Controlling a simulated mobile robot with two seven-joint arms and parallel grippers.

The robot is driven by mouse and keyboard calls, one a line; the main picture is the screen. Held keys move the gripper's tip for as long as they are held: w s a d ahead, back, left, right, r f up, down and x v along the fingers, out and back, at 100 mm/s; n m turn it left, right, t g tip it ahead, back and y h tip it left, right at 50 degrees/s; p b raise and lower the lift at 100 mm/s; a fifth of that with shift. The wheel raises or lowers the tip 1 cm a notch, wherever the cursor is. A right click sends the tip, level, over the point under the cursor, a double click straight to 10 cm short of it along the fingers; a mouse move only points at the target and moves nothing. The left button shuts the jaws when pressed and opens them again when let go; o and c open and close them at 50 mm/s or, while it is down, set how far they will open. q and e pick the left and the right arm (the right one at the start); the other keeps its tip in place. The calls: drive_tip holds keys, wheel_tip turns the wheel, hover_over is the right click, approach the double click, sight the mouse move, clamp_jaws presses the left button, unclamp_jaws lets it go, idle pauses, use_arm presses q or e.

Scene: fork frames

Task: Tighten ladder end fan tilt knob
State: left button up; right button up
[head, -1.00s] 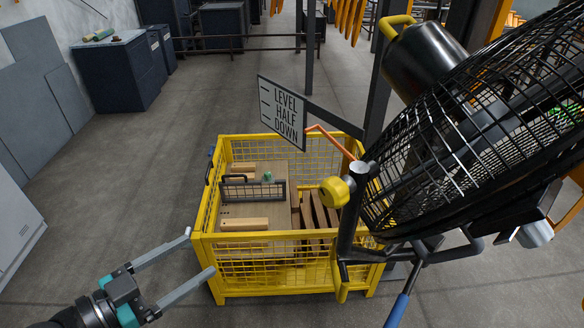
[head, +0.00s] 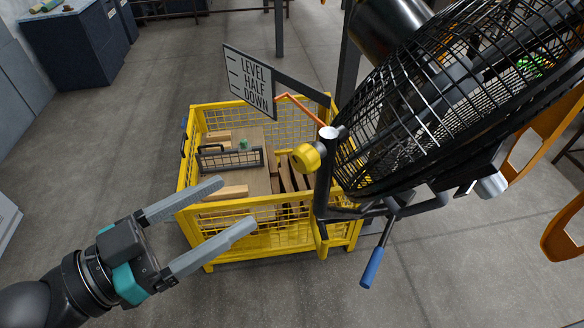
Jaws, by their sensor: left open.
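The black caged fan (head: 440,100) fills the upper right of the head view, tilted on its bracket. An orange pointer (head: 300,107) rises from there towards a sign (head: 249,80) reading "LEVEL HALF DOWN". My left gripper (head: 238,204) is open and empty, left of and below the knob and apart from it. Its fingers overlap the near left part of the yellow crate in the picture. My right gripper is not in view.
A yellow mesh crate (head: 186,200) with wooden blocks, a board and a wire-fronted piece stands behind the knob. A blue-handled lever (head: 372,267) hangs below the fan. Orange curved parts (head: 565,228) are at right. Floor at lower middle is clear.

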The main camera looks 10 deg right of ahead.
sight(297, 166)
use_arm(q)
drive_tip(key=b+x, duration=0.2)
drive_tip(key=x, duration=0.4)
drive_tip(key=shift+w+d+b, duration=0.1)
drive_tip(key=shift+d+b, duration=0.1)
drive_tip(key=shift+b, duration=0.1)
drive_tip(key=p+x, duration=0.1)
drive_tip(key=x, duration=0.2)
drive_tip(key=shift+w+d+r, duration=0.1)
drive_tip(key=shift+r, duration=0.05)
drive_tip(key=shift+x, duration=0.8)
clamp_jaws()
